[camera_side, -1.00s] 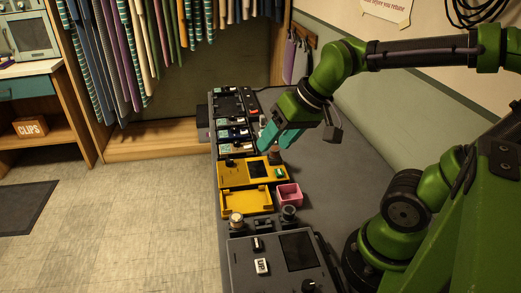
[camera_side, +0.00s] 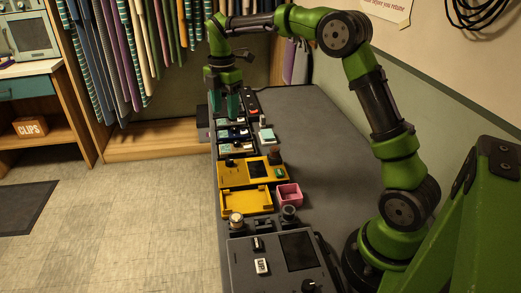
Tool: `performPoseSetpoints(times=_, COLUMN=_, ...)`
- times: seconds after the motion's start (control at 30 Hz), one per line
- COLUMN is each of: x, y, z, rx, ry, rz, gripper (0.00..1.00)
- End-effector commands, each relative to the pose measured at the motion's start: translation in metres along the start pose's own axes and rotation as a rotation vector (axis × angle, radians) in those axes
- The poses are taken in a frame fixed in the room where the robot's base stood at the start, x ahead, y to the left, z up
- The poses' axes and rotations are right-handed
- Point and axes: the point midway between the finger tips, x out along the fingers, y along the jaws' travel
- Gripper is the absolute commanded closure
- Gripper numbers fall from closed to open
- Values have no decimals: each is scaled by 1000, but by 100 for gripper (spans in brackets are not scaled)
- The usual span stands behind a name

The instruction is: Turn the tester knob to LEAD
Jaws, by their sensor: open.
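My gripper (camera_side: 224,106) points down with its teal fingers apart at the far end of the grey bench, over or just in front of the farthest dark panel. It hides much of that panel, and I cannot tell whether the fingers touch anything. A yellow device (camera_side: 232,176) with a dark screen, dark knobs and a green part sits mid-bench. A dark grey device (camera_side: 265,275) with a screen and a black knob (camera_side: 310,286) stands at the near end. No LEAD marking is readable, and I cannot tell which device is the tester.
A yellow tray (camera_side: 247,212), a pink open box (camera_side: 289,195) and round-topped posts (camera_side: 237,221) stand between the two devices. Small dark modules (camera_side: 233,133) line the bench's left edge. A pale teal piece (camera_side: 267,136) lies beside them. The bench's right side (camera_side: 325,140) is clear.

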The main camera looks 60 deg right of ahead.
Motion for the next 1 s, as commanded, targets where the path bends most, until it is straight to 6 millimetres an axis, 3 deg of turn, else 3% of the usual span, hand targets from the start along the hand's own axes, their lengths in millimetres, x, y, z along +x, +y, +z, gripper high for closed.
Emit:
performPoseSetpoints(times=0.27, x=20, y=-2, z=-1, rx=-58, ry=4, rz=-10, gripper=48)
performPoseSetpoints(times=0.8, x=134, y=-3, z=-1, rx=-56, ry=4, rz=-10, gripper=48)
performPoseSetpoints(times=1.0, x=161, y=-3, z=-1, rx=-55, ry=3, rz=-8, gripper=48)
